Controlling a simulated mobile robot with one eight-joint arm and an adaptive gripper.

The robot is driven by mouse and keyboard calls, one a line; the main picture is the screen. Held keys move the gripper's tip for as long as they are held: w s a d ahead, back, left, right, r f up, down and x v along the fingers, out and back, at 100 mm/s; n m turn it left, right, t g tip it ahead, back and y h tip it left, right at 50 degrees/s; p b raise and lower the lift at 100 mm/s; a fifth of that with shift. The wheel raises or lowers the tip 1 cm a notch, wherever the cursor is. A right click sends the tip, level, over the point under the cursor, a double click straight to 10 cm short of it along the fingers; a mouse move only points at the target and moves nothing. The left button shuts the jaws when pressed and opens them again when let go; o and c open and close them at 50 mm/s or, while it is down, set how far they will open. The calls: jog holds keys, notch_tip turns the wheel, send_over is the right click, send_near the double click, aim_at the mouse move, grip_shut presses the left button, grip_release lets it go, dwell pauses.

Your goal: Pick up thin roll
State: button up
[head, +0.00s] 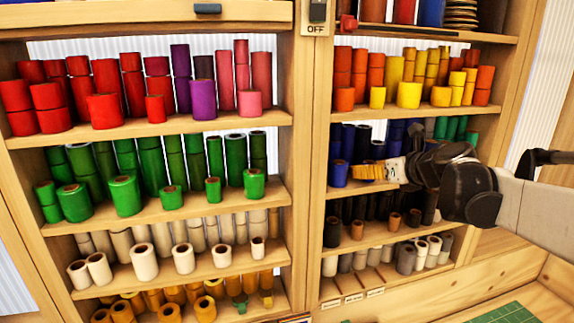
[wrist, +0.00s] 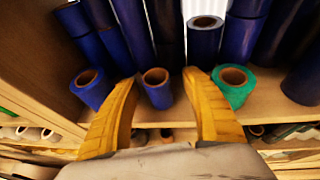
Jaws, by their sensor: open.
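In the wrist view, a narrow blue roll (wrist: 157,90) with a brown core stands upright near the front of a wooden shelf, between and just beyond the two yellow fingers of my gripper (wrist: 160,76). My gripper is open, with one finger on each side and nothing held. A wider blue roll (wrist: 88,88) stands to the left and a green roll (wrist: 233,84) to the right, close to the right fingertip. In the head view, my gripper (head: 368,172) is at the blue shelf on the right; its fingers hide some rolls there.
Tall blue rolls (wrist: 205,38) stand behind. The wooden shelf (wrist: 270,106) is narrow, with another shelf of rolls below. In the head view, a wooden upright (head: 308,130) separates this bay from the left bay of red, green, cream and yellow rolls.

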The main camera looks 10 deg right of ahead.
jog(key=shift+s+a, duration=0.1)
jog(key=shift+s, duration=0.05)
jog(key=shift+r, duration=0.1)
jog(key=shift+c, duration=1.2)
jog(key=c, duration=0.7)
